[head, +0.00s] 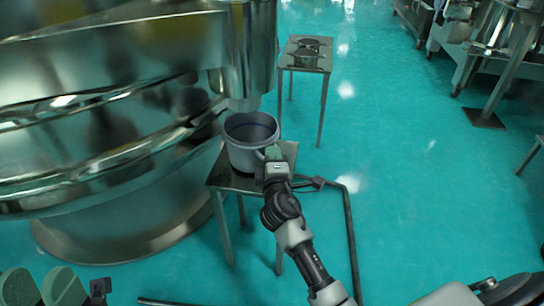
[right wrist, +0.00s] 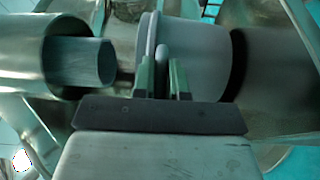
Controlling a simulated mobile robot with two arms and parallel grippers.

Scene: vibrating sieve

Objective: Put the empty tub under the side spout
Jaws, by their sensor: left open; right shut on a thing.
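The grey tub (head: 247,155) is upright at the small metal stand (head: 221,180), below the side spout (head: 243,104) of the big steel sieve (head: 110,60). Its visible inside looks empty. I cannot tell whether its bottom touches the stand top. My right gripper (head: 272,154) is shut on the tub at its near right side. In the right wrist view, the green fingers (right wrist: 163,80) pinch a narrow part of the tub (right wrist: 205,55). My left gripper (head: 42,289) is open and empty at the lower left corner, away from the tub.
A second metal stand (head: 307,60) with a dark flat object on top stands behind. A dark pipe or rail (head: 349,235) runs along the floor right of the near stand. Metal equipment (head: 470,35) stands at the far right.

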